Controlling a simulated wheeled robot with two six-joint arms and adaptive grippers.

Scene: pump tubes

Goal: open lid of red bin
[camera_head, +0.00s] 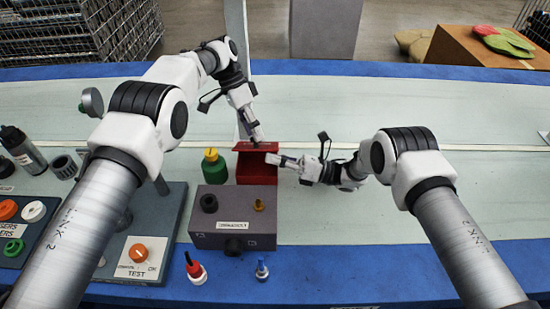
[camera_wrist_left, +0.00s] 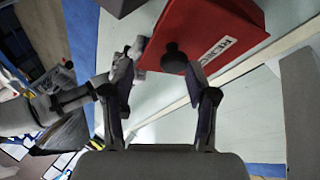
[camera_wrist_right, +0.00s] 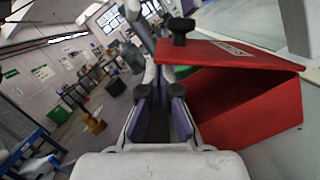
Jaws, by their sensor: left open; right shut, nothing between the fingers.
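The red bin (camera_head: 257,172) stands behind the grey box in the head view. Its red lid (camera_wrist_right: 225,55) is tilted up in the right wrist view, with a dark gap between lid and bin (camera_wrist_right: 260,115). The lid has a black knob (camera_wrist_left: 175,58) and a white label. My left gripper (camera_head: 256,137) is open above the lid, and the knob shows between and beyond its fingertips in the left wrist view. My right gripper (camera_head: 272,159) is shut and empty at the bin's right side, close to the lid edge; I cannot tell whether it touches.
A green bottle with a yellow cap (camera_head: 215,167) stands left of the bin. The grey box (camera_head: 234,240) stands in front. The table right of the bin is mostly clear beyond my right arm.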

